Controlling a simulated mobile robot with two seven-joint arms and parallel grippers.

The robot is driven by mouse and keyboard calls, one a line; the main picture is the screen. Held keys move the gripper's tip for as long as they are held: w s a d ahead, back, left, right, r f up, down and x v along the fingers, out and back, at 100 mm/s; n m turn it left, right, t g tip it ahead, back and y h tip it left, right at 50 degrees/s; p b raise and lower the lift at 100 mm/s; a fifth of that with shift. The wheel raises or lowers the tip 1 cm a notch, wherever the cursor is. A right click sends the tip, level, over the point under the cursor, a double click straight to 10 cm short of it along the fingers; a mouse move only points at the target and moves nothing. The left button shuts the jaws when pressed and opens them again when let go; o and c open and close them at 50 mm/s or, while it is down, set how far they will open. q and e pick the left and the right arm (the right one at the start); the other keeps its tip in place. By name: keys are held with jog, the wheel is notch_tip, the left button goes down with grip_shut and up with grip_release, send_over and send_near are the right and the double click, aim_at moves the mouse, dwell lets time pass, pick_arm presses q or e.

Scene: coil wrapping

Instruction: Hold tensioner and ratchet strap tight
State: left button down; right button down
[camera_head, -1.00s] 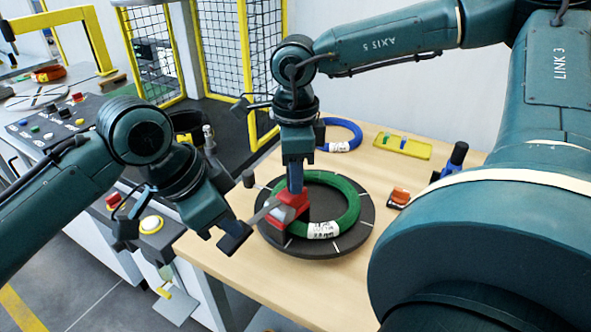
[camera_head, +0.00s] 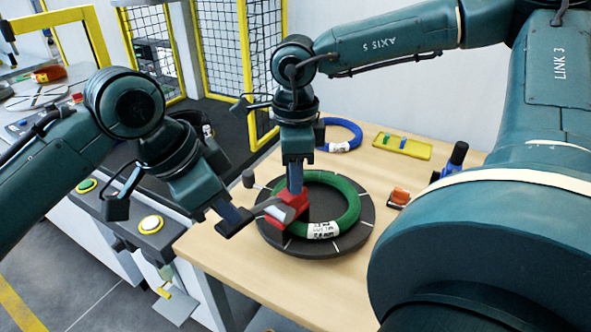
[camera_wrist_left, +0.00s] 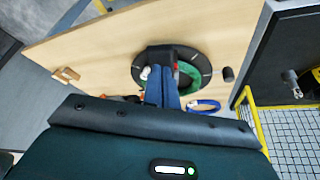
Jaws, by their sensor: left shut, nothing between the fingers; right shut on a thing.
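The red tensioner (camera_head: 289,208) stands upright at the left side of the green coil (camera_head: 345,207), which lies on the round dark turntable (camera_head: 300,247). My right gripper (camera_head: 296,188) is shut on the tensioner from above. A grey lever or strap end (camera_head: 277,212) sticks out from the tensioner to the left. My left gripper (camera_head: 262,209) is shut and empty, its tips close to that grey part; whether they touch it I cannot tell. In the left wrist view my left fingers (camera_wrist_left: 161,88) are together over the turntable's edge and hide part of the tensioner.
A blue coil (camera_head: 343,136), a yellow tray (camera_head: 402,146), an orange-topped item (camera_head: 400,196) and a blue-and-black tool (camera_head: 453,158) lie on the wooden table (camera_head: 235,258). My right arm covers the right side.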

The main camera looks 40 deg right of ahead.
aim_at(224, 225)
pick_arm(q)
jog(key=shift+f, duration=2.55)
pick_arm(e)
jog(key=shift+s+a+f, duration=0.1)
jog(key=shift+s+f, duration=0.1)
jog(key=shift+f, duration=0.1)
pick_arm(q)
jog(key=shift+r, duration=2.6)
